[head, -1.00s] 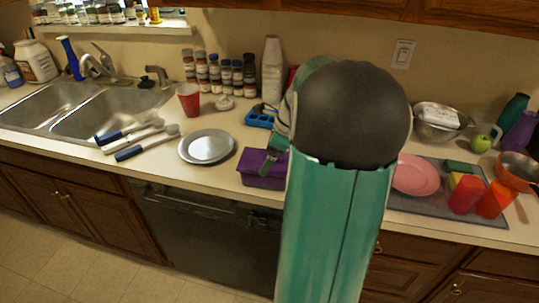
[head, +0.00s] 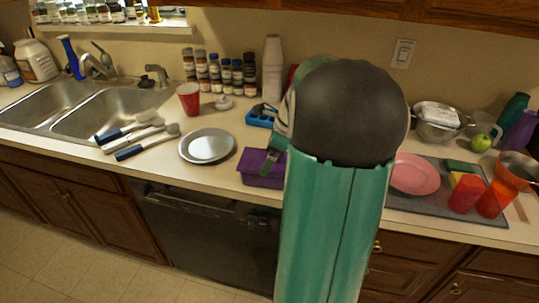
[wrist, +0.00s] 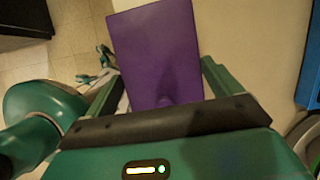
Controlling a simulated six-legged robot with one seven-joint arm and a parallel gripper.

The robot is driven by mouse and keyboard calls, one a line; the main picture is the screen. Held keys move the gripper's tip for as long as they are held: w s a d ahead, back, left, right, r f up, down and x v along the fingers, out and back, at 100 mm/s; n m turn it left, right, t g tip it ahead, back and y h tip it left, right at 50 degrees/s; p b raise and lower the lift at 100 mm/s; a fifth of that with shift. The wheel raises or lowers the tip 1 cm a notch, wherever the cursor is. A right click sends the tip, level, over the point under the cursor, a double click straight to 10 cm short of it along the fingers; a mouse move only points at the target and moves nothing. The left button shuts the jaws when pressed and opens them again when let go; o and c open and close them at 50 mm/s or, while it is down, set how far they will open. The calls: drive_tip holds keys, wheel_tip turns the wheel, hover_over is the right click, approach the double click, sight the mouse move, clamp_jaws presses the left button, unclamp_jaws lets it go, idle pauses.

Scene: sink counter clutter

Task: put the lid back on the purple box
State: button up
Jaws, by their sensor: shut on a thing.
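The purple box (head: 260,178) stands at the counter's front edge, just left of my arm in the head view. My arm hides its right part. A flat purple panel, which looks like the lid (wrist: 155,45), fills the space between my fingers in the wrist view. My gripper (wrist: 162,78) is shut on this lid, with one finger along each side. In the head view my gripper (head: 269,164) is over the box, mostly hidden behind my arm. I cannot tell whether the lid touches the box rim.
A grey plate (head: 207,146) lies left of the box. A blue tray (head: 261,118) sits behind it, with spice jars (head: 225,76) and stacked cups (head: 272,70) farther back. A pink plate (head: 414,174) and red cups (head: 467,194) are right of my arm.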

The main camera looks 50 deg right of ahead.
idle(0.3)
drive_tip(key=o, duration=0.7)
drive_tip(key=shift+r, duration=3.5)
drive_tip(key=shift+c, duration=0.2)
clamp_jaws()
drive_tip(key=shift+f, duration=0.45)
